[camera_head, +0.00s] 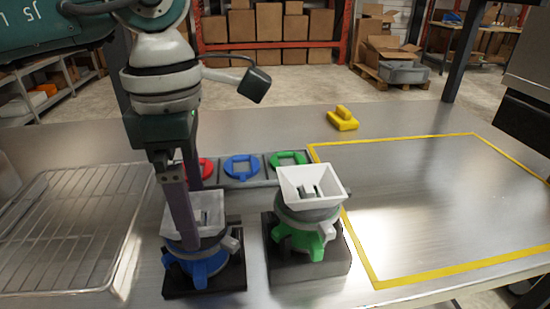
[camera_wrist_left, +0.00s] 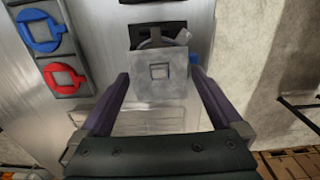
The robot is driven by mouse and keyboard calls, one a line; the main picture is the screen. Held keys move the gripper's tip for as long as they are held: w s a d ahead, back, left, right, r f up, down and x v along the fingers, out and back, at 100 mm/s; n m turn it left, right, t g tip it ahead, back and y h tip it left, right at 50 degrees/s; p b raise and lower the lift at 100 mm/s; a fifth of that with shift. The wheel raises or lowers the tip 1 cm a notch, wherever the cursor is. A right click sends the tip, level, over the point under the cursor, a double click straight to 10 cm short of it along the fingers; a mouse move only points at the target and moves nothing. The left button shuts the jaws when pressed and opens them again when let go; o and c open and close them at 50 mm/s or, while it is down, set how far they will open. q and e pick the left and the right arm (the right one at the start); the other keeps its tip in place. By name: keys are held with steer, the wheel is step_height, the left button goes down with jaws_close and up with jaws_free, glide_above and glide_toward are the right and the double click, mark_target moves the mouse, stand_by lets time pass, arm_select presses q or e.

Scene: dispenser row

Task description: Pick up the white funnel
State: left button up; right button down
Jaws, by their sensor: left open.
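A bright white square funnel (camera_head: 311,186) sits on the dispenser with green parts (camera_head: 303,238). A second, greyer white funnel (camera_head: 207,212) sits on the dispenser with blue parts (camera_head: 198,268), left of it. My left gripper (camera_head: 192,218) points down at this left funnel, open, with one finger in front of it and the other farther back. In the left wrist view the greyish funnel (camera_wrist_left: 160,72) lies between the spread fingers of my left gripper (camera_wrist_left: 160,78). I cannot tell whether the fingers touch it. My right gripper is not in view.
A wire rack (camera_head: 70,225) lies at the left. Red (camera_head: 200,168), blue (camera_head: 241,167) and green (camera_head: 288,159) rings sit in a dark strip behind the dispensers. The yellow-outlined area (camera_head: 440,200) at the right is clear.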

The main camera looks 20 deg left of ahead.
arm_select(q)
steer(key=shift+f, duration=0.3)
steer(key=c, duration=1.2)
steer(key=shift+r, duration=0.15)
